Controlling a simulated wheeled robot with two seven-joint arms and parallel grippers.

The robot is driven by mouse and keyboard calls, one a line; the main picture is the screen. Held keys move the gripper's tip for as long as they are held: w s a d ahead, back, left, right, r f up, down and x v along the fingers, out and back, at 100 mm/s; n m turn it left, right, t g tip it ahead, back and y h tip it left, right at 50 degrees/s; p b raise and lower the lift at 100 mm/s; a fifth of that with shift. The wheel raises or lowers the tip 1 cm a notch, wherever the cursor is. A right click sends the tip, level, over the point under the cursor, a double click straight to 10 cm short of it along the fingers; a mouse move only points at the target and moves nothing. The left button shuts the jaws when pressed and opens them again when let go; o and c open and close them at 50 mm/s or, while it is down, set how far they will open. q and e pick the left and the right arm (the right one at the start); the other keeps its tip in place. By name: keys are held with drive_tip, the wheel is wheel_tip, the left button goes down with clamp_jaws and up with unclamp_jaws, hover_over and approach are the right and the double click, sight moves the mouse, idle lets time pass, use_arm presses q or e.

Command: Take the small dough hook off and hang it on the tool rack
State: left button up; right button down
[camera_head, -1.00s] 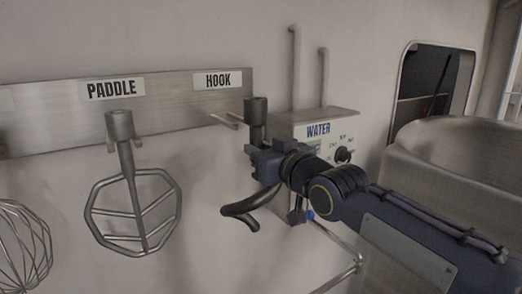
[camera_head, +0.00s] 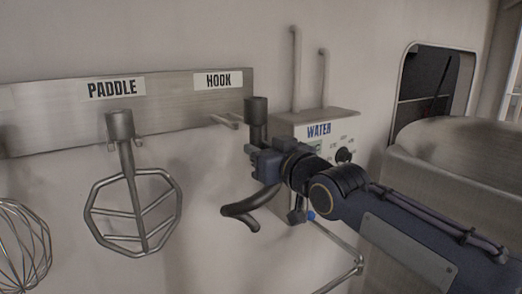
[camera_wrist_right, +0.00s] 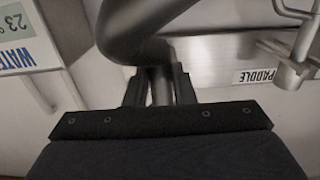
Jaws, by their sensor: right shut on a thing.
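The dark dough hook (camera_head: 240,211) is in my right gripper (camera_head: 262,163). Its round collar (camera_head: 256,111) points up above the jaws and its curved end hangs below them. In the right wrist view the hook's curved shank (camera_wrist_right: 140,35) passes between the two fingers (camera_wrist_right: 160,88), which are shut on it. The tool rack (camera_head: 60,100) is a metal strip on the wall. The bare pegs under its HOOK label (camera_head: 218,80) end just left of the hook's collar; whether they touch cannot be told. My left gripper is not in view.
A paddle (camera_head: 132,205) hangs under the PADDLE label, left of the hook. A wire whisk (camera_head: 22,245) hangs at the far left. The water unit (camera_head: 300,125), with pipes and a knob, is on the wall close behind my gripper. A large metal bowl (camera_head: 455,150) stands at right.

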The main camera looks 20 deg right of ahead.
drive_tip(key=shift+w+r, duration=0.15)
drive_tip(key=shift+w, duration=0.05)
drive_tip(key=shift+w+a, duration=0.1)
drive_tip(key=shift+w, duration=0.8)
drive_tip(key=shift+w+a, duration=0.15)
drive_tip(key=shift+w, duration=0.65)
drive_tip(key=shift+w+b, duration=0.3)
drive_tip(key=shift+w+a+b, duration=0.1)
drive_tip(key=shift+b, duration=0.2)
